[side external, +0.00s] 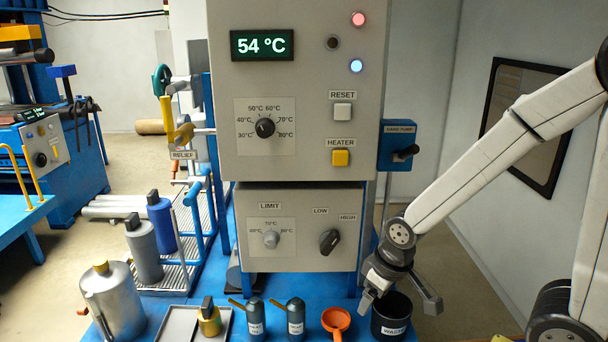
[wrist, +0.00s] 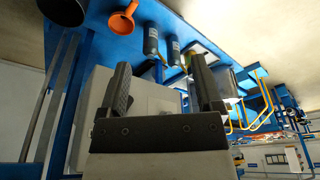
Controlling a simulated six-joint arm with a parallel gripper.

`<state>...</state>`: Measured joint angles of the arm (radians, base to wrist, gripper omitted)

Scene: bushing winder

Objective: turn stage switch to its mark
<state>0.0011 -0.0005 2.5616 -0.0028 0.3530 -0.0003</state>
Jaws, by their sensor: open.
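The dark rotary switch (side external: 329,242) between the LOW and HIGH labels is on the lower grey panel (side external: 290,262). Its handle looks tilted toward the upper right, on the HIGH side; a separate mark is too small to make out. My gripper (side external: 378,290) is to the right of and below this switch, apart from it, just above the black waste cup. In the wrist view my gripper (wrist: 162,88) has its two dark fingers spread with nothing held between them. The switch cannot be made out in the wrist view.
A black waste cup (side external: 391,318), an orange funnel (side external: 336,321) and two dark bottles (side external: 255,318) stand on the blue bench below the panel. A hand pump (side external: 398,147) is above my gripper. The LIMIT knob (side external: 271,239) is left of the switch.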

